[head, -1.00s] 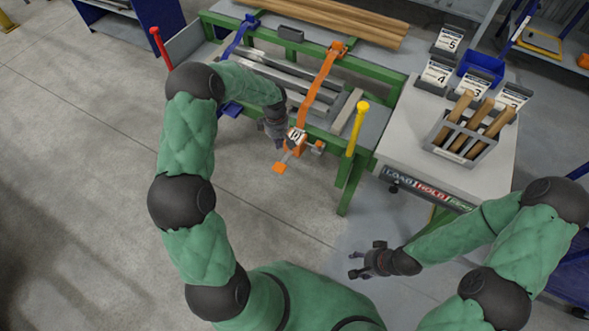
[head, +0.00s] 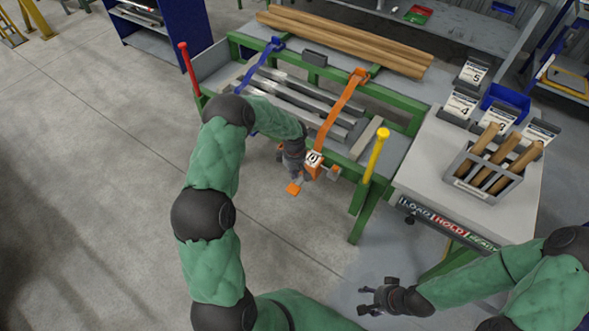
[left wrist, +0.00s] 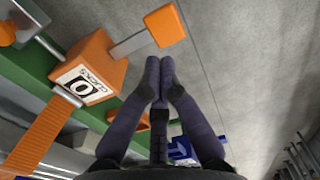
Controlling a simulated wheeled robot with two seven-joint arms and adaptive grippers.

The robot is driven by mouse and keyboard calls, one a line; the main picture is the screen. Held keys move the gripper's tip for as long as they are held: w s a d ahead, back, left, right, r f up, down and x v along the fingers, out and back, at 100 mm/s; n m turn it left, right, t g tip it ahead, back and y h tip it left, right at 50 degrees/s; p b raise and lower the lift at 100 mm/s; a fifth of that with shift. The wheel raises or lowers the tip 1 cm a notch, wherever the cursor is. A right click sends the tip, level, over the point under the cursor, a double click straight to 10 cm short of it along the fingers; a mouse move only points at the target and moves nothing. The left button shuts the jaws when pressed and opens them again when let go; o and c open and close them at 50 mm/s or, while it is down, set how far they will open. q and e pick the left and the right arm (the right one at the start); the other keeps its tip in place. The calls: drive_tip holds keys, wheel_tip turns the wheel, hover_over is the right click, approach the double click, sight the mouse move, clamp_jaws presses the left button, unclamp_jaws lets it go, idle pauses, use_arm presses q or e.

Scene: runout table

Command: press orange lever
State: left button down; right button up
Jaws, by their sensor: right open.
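The orange lever has a long orange strap (head: 340,108), an orange block (head: 313,164) and an orange end pad (head: 293,188) on a grey rod. In the left wrist view the block (left wrist: 100,62) carries a label reading "0 CLICKS", and the pad (left wrist: 165,25) sits at upper middle. My left gripper (head: 295,170) is just left of the block in the head view. Its fingertips (left wrist: 160,62) meet, with nothing seen between them, below the pad in the wrist picture; contact with the lever cannot be told. My right gripper (head: 372,298) is open and empty, low over the floor.
The green-framed table (head: 400,118) holds grey bars (head: 300,97) and wooden bars. A grey side table (head: 425,165) holds a crate.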

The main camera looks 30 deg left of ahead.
sight(294, 187)
use_arm(q)
wheel_tip(294, 187, down, 7)
drive_tip(key=shift+r+b, duration=0.15)
drive_tip(key=shift+b, duration=0.85)
use_arm(e)
wheel_tip(294, 187, down, 2)
drive_tip(key=shift+f, duration=0.2)
